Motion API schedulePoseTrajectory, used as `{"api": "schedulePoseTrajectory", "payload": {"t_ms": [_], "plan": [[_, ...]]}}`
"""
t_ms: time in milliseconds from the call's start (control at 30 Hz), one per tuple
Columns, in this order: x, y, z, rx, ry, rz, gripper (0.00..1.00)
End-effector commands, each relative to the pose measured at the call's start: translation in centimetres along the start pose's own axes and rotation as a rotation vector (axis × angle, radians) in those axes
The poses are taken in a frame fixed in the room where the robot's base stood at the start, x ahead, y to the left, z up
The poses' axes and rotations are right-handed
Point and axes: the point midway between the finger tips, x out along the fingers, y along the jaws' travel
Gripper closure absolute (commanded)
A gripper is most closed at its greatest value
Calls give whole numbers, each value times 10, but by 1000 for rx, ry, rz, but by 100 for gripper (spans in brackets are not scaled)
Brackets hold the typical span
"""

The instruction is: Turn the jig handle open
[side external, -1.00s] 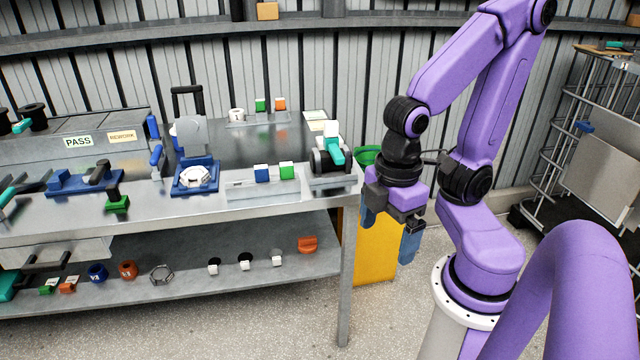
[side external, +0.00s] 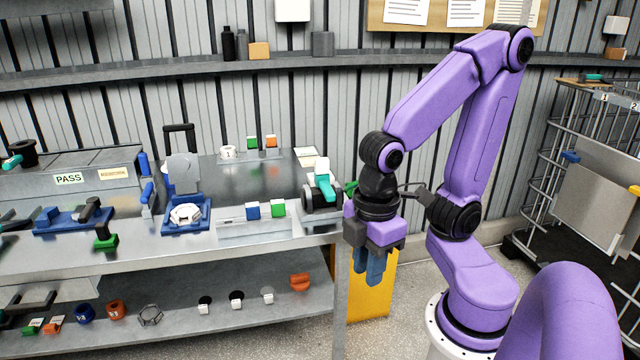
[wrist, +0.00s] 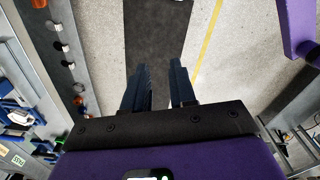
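A blue jig (side external: 187,222) with a white ring-shaped part (side external: 185,214) and a raised grey round plate (side external: 184,172) stands on the steel bench (side external: 150,252). Left of it is a blue fixture (side external: 60,222) with a black handle (side external: 89,209). A blue upright lever (side external: 147,197) stands between them. I cannot tell for certain which handle is the jig's. My gripper (side external: 369,268) points down off the bench's right end, apart from all of these. In the wrist view its two dark blue fingers (wrist: 160,68) have an empty gap between them.
A teal-handled device (side external: 324,190) sits at the bench's right end, nearest my gripper. Blue and green blocks (side external: 265,209) lie on a plate beside it. A yellow bin (side external: 372,295) stands behind my gripper. The lower shelf (side external: 190,318) holds several small parts.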

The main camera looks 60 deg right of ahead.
Motion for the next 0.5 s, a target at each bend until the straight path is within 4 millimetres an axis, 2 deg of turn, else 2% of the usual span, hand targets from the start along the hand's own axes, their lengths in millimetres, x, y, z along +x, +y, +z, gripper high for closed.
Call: {"api": "schedulePoseTrajectory", "payload": {"t_ms": [33,67,300,500], "plan": [[-3,10,-10,11,-9,7,91],[-6,17,-15,15,-16,12,100],[-24,94,-57,61,-90,46,100],[-33,171,-70,106,-164,56,100]]}}
